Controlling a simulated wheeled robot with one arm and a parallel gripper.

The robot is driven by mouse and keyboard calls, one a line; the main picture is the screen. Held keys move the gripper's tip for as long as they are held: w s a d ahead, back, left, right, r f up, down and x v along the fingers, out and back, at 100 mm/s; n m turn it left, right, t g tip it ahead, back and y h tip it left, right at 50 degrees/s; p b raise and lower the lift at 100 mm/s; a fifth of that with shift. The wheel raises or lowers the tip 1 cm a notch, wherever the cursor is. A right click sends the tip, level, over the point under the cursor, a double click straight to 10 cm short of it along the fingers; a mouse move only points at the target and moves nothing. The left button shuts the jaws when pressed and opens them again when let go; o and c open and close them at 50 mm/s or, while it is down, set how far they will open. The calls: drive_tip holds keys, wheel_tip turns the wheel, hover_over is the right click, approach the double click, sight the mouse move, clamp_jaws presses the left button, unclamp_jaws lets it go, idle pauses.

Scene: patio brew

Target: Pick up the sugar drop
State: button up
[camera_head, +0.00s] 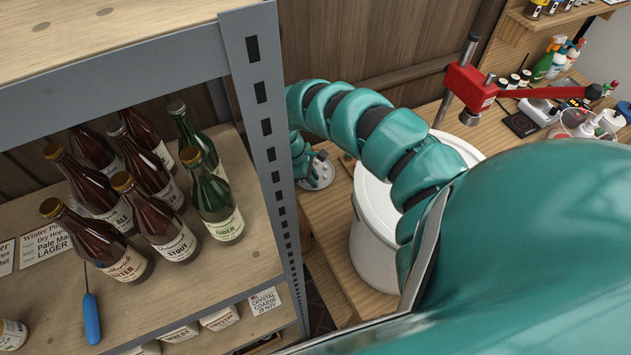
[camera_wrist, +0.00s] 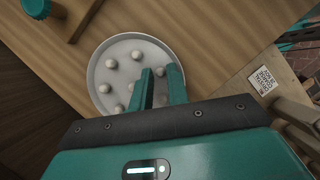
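Several small round white sugar drops, one of them at the upper middle (camera_wrist: 137,55), lie spread out in a shallow white round dish (camera_wrist: 96,62) in the wrist view. My gripper (camera_wrist: 160,71) reaches over the right part of the dish, its two teal fingers apart with a narrow gap. A pale drop seems to show near the fingertips; I cannot tell whether it touches them. In the head view, the dish (camera_head: 322,181) is small on the wooden bench, with my gripper (camera_head: 309,168) over it. The fingers hide part of the dish.
A large white bucket (camera_head: 375,255) stands right of the dish, partly behind my arm. A grey metal shelf (camera_head: 270,130) with several bottles is at left. A red capper (camera_head: 470,85) stands farther back. A teal-capped object (camera_wrist: 36,8) lies near the dish.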

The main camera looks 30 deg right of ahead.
clamp_jaws()
drive_tip(key=shift+r, duration=0.15)
